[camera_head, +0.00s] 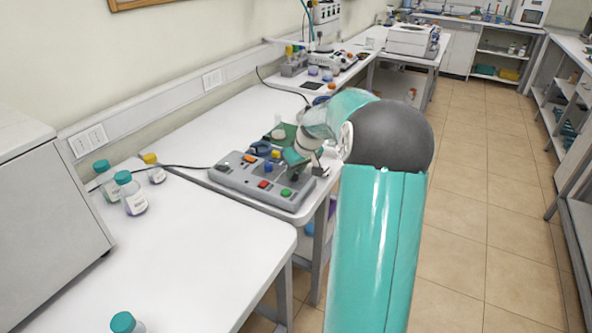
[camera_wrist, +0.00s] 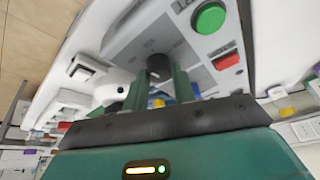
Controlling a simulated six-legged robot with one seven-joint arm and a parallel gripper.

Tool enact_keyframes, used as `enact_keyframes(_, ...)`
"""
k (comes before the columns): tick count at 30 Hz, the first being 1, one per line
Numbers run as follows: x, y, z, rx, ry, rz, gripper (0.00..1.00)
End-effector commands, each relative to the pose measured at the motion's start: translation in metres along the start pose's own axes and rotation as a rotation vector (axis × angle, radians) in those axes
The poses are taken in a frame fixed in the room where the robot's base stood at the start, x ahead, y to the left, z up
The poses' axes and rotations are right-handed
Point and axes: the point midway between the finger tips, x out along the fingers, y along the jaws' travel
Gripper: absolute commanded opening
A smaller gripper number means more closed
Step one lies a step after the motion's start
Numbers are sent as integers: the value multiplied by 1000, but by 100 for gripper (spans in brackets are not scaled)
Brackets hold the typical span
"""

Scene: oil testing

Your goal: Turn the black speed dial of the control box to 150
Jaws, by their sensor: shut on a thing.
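The grey control box (camera_head: 240,180) sits on the white table in the head view, with colored buttons on its sloped top. In the wrist view its panel (camera_wrist: 140,28) fills the upper middle. My gripper (camera_head: 297,160) is over the right part of the box and hides the dial there. In the wrist view my gripper (camera_wrist: 159,80) has its two green fingers on either side of the black speed dial (camera_wrist: 158,64), shut on it. The scale and the dial's pointer are too blurred to read.
A green button (camera_wrist: 208,18) and a red switch (camera_wrist: 227,60) lie close to the dial in the wrist view. Teal-capped bottles (camera_head: 130,193) stand on the nearer table at left. Lab equipment (camera_head: 340,62) stands further back. The floor at right is clear.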

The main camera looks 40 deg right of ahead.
Motion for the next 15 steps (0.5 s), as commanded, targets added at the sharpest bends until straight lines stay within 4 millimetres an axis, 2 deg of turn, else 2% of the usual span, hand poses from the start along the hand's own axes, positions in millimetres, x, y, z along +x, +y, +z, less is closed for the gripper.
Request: enact_keyframes(15, 0, -4, 0, 361, 13, 150, 3)
